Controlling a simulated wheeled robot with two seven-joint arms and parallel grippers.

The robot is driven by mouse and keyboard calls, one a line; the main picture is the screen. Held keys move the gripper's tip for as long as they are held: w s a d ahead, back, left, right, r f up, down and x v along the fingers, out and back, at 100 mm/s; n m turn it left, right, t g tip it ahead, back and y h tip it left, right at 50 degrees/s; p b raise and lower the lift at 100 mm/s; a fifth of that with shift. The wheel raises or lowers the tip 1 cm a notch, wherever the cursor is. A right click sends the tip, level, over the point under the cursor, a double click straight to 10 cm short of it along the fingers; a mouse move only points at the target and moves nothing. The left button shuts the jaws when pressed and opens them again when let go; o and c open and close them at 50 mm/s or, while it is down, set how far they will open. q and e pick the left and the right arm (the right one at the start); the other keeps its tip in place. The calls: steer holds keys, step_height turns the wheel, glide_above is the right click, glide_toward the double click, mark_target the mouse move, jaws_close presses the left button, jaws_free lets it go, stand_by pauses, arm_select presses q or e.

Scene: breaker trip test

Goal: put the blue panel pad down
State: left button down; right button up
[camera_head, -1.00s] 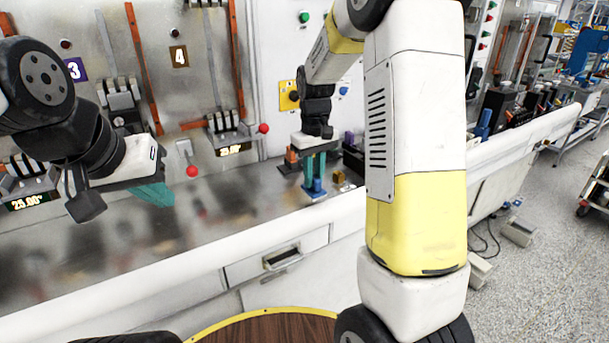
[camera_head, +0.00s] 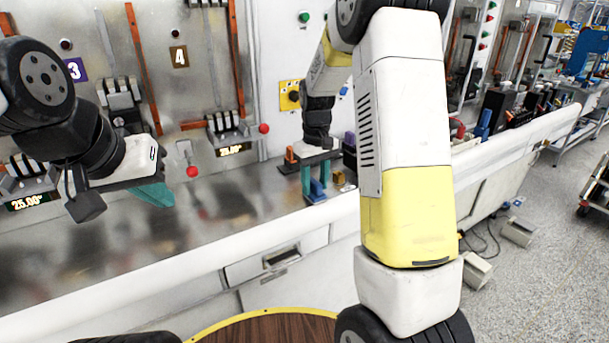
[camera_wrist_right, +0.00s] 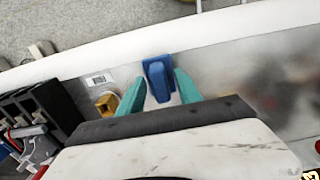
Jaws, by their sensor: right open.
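The blue panel pad (camera_head: 316,190) stands on the metal bench top near the front edge. In the right wrist view the blue pad (camera_wrist_right: 158,78) lies between the two teal fingertips. My right gripper (camera_head: 319,178) is open around it, fingers pointing down; a small gap shows beside the pad in the wrist view, and contact on either side is hard to tell. My left gripper (camera_head: 153,193) is over the bench at the left, its teal fingers overlapping, so its opening cannot be judged.
A yellow-brown block (camera_wrist_right: 107,102) sits close beside the pad. Dark breaker blocks (camera_wrist_right: 30,115) stand further along the bench. An orange item (camera_head: 290,156) is behind my right gripper. Red-knobbed levers (camera_head: 192,171) stick out of the panel. Bench left of the pad is clear.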

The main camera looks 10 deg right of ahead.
mark_target(316, 179)
steer(key=shift+f, duration=0.1)
steer(key=r, duration=0.7)
steer(key=shift+w+d, duration=0.2)
steer(key=shift+w, duration=0.2)
steer(key=shift+s+r, duration=0.1)
steer(key=shift+r, duration=0.25)
steer(key=s+r+m+t+y, duration=0.2)
steer(key=s+r+t, duration=0.1)
steer(key=s+r, duration=0.75)
steer(key=s+a+m+t, duration=0.1)
steer(key=s+a+t, duration=0.1)
steer(key=s, duration=1.2)
steer(key=shift+s+a+f+t, duration=0.2)
steer(key=shift+a+f+t, duration=0.2)
steer(key=shift+t, duration=0.2)
